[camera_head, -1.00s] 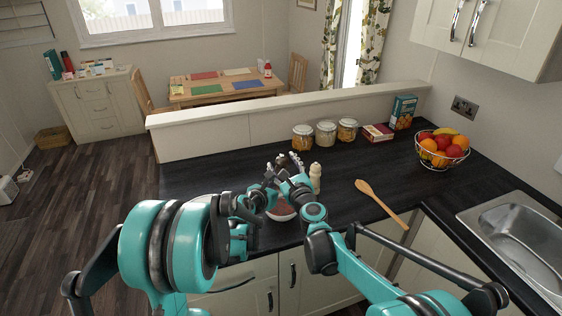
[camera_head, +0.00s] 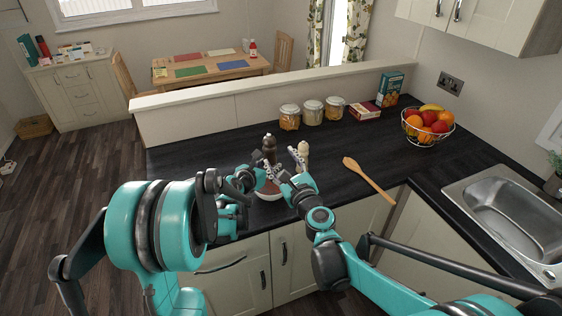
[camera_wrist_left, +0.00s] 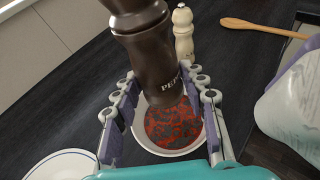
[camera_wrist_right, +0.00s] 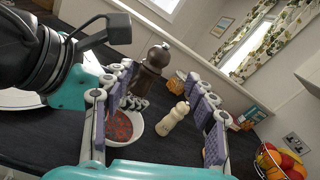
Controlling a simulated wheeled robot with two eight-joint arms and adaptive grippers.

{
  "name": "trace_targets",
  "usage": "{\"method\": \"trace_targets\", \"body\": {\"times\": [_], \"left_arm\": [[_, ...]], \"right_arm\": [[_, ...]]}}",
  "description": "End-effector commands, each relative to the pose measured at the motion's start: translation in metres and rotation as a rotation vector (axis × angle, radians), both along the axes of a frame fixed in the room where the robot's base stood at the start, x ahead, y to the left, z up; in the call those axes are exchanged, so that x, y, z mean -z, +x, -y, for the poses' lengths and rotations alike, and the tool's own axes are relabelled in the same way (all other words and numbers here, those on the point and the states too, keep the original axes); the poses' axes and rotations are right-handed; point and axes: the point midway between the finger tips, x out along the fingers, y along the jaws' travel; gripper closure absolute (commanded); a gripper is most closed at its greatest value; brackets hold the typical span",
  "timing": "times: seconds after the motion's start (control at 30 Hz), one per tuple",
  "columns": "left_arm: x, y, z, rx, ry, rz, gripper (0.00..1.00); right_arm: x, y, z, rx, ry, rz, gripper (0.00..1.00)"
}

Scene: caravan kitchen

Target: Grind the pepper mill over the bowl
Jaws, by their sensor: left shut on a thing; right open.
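The dark brown pepper mill (camera_head: 269,144), lettered "PEP", is upright between the fingers of my left gripper (camera_wrist_left: 164,84), which is shut on it. In the left wrist view the mill (camera_wrist_left: 152,55) overlaps the far part of a white bowl (camera_wrist_left: 142,142) of red and dark contents. The bowl (camera_head: 273,197) is partly hidden by my arms in the head view. My right gripper (camera_wrist_right: 165,82) is open and empty; in its wrist view the dark mill (camera_wrist_right: 153,63) and a pale mill (camera_wrist_right: 172,119) show beyond its fingers.
The pale mill (camera_head: 303,150) stands right of the dark one. A wooden spoon (camera_head: 369,179) lies farther right, before the sink (camera_head: 500,212). Several jars (camera_head: 312,112), boxes and a fruit basket (camera_head: 428,127) line the back. A white plate (camera_wrist_left: 62,166) is left of the bowl.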

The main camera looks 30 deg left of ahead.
Motion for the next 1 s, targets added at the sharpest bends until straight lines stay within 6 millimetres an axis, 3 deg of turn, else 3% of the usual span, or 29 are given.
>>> {"method": "trace_targets", "body": {"times": [0.5, 1.0], "left_arm": [[0.000, 0.000, 0.000, 0.000, 0.000, 0.000, 0.86], [0.000, 0.000, 0.000, 0.000, 0.000, 0.000, 0.86]], "right_arm": [[-0.061, 0.000, 0.000, 0.000, 0.000, 0.000, 0.43], [-0.066, 0.000, 0.000, 0.000, 0.000, 0.000, 0.43]]}}
